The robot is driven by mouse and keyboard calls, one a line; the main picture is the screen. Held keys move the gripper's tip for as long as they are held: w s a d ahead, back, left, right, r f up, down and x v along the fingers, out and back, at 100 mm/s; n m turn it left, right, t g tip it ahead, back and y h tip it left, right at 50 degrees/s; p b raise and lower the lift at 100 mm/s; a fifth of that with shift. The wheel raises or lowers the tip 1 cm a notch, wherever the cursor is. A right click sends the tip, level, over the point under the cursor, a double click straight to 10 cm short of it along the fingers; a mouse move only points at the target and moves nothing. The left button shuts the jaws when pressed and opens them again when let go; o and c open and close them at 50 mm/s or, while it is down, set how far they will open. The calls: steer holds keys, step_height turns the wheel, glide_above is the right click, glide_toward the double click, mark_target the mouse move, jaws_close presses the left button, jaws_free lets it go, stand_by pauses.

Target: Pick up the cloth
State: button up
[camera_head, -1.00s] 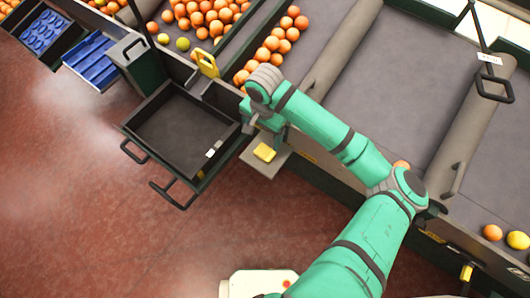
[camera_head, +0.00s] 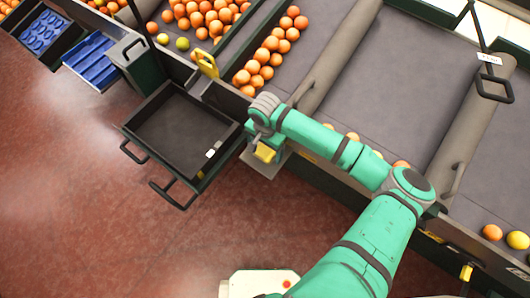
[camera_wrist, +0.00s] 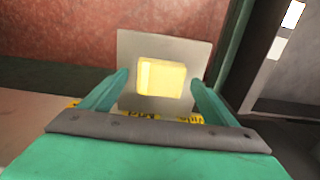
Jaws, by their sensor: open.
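The cloth (camera_head: 264,153) is a small yellow folded block on a grey shelf plate (camera_head: 272,168) at the side of the sorting line. In the wrist view the cloth (camera_wrist: 161,79) lies on the plate (camera_wrist: 127,62), ahead of my gripper (camera_wrist: 160,86). My gripper is open, with one green finger to the left of the cloth and one to the right, and gaps on both sides. In the head view my gripper (camera_head: 267,146) is over the plate and partly covers the cloth.
A black bin (camera_head: 163,97) with handles stands left of the plate. Oranges (camera_head: 262,56) lie on the grey belts behind. A yellow bracket (camera_head: 207,63) stands on the line's edge. The red floor (camera_head: 90,200) is clear at front left.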

steer(key=shift+f, duration=0.3)
steer(key=shift+a, duration=0.1)
steer(key=c, duration=1.1)
steer(key=shift+c, duration=0.2)
steer(key=shift+r, duration=0.1)
steer(key=shift+r, duration=0.55)
step_height(320, 180, up, 2)
steer(key=shift+r, duration=0.1)
steer(key=s+r, duration=0.2)
steer(key=s+d+r, duration=0.1)
steer(key=s+r, duration=0.1)
steer(key=r, duration=0.1)
steer(key=shift+s+d, duration=0.15)
steer(key=shift+d, duration=0.05)
steer(key=s+d+r, duration=0.2)
steer(key=s+r, duration=0.2)
steer(key=s, duration=0.5)
steer(key=shift+s+d+r, duration=0.15)
steer(key=shift+d+r, duration=0.05)
steer(key=shift+r, duration=0.1)
